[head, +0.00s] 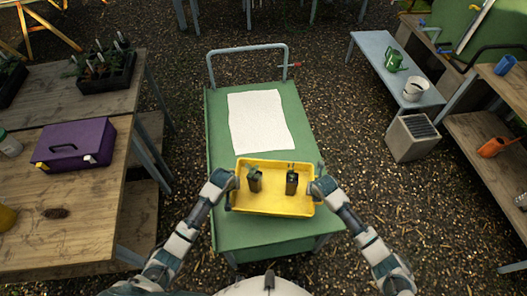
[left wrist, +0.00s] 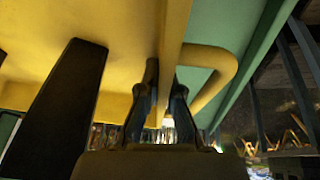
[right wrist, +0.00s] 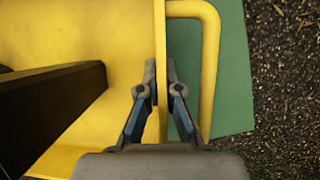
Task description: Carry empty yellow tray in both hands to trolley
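The yellow tray (head: 272,209) is level over the near end of the green trolley (head: 222,140); I cannot tell whether it rests there. Two dark upright objects (head: 292,181) show inside the tray, so it does not look empty. One appears as a black block in the left wrist view (left wrist: 60,110) and one in the right wrist view (right wrist: 50,110). My left gripper (head: 231,184) is shut on the tray's left wall, with a finger on each side of it. My right gripper (right wrist: 160,75) is shut on the right wall the same way, beside the yellow side handle.
A white sheet (head: 258,121) lies on the trolley beyond the tray, before its grey push handle (head: 246,47). A wooden bench with a purple box (head: 75,144) stands left. A grey bench (head: 398,72) and shelves stand right. Gravel floor lies between.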

